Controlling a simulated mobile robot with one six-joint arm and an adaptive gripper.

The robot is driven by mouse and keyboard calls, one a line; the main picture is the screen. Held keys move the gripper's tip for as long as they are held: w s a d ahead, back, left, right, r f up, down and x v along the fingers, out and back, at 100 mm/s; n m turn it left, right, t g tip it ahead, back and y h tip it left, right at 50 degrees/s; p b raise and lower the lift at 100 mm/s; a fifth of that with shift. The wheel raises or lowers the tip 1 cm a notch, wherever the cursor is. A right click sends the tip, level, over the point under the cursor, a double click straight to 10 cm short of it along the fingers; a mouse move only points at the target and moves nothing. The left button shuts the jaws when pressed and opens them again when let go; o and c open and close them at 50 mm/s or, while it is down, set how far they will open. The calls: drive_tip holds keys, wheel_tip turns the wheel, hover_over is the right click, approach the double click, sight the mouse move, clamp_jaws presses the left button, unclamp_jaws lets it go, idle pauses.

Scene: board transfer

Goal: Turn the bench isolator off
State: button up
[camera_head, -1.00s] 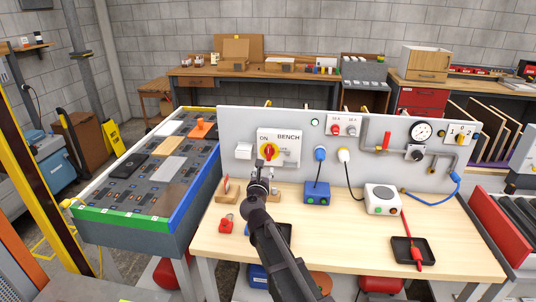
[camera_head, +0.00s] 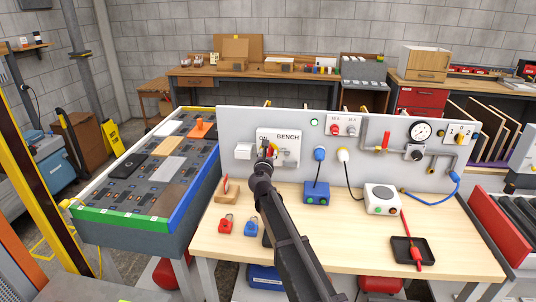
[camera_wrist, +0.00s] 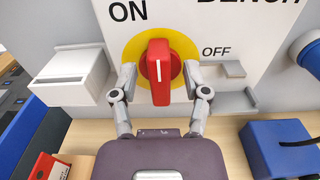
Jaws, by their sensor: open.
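The bench isolator is a white plate (camera_wrist: 115,25) marked ON, OFF and BENCH, on the upright grey panel.
A white box (camera_head: 243,151) sits left of the isolator. A red padlock (camera_head: 225,226) and a blue padlock (camera_head: 250,228) lie on the bench. A blue socket box (camera_head: 317,193) stands right of my arm. A black tray (camera_head: 409,248) lies at right.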

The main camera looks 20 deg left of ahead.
drive_tip(key=shift+w, duration=0.15)
clamp_jaws()
drive_tip(key=shift+m, duration=0.4)
drive_tip(key=m, duration=0.3)
drive_tip(key=shift+d+m, duration=0.1)
drive_tip(key=shift+m, duration=0.2)
drive_tip(key=m, duration=0.4)
drive_tip(key=shift+w+d+f, duration=0.1)
drive_tip(key=m, duration=0.5)
drive_tip(key=shift+f, duration=0.1)
drive_tip(key=m, duration=0.4)
drive_tip(key=shift+f+b, duration=0.1)
drive_tip(key=shift+b, duration=0.2)
drive_tip(key=shift+m, duration=0.4)
